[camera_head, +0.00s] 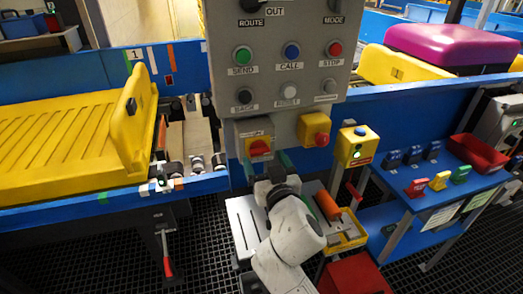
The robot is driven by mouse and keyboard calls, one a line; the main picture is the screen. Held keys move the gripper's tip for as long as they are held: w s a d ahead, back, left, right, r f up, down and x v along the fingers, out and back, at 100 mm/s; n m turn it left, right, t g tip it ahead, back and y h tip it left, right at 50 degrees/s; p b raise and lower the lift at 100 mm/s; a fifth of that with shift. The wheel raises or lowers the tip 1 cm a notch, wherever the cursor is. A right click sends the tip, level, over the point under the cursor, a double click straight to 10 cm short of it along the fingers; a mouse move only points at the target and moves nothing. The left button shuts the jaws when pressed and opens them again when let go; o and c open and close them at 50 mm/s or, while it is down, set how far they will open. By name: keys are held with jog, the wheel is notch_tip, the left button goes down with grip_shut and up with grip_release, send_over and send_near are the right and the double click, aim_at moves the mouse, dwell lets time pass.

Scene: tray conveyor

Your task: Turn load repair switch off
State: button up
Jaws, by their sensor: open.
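A red rotary switch (260,147) on a yellow plate sits at the lower left of the grey control panel (267,100). Its small label is too blurred to read, so I cannot confirm that it is the load repair switch. Its exact knob angle is also unclear. My gripper (266,160) is open just below and in front of this switch, with one greenish finger to each side. I cannot tell whether the fingers touch the knob.
Send, call and stop buttons are above. A yellow tray (70,140) lies left. A blue table (400,202) with padlocks stands right.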

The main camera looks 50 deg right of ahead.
aim_at(261, 153)
jog(key=shift+x, duration=1.8)
jog(key=shift+s, duration=0.1)
jog(key=shift+c, duration=0.4)
jog(key=c, duration=1)
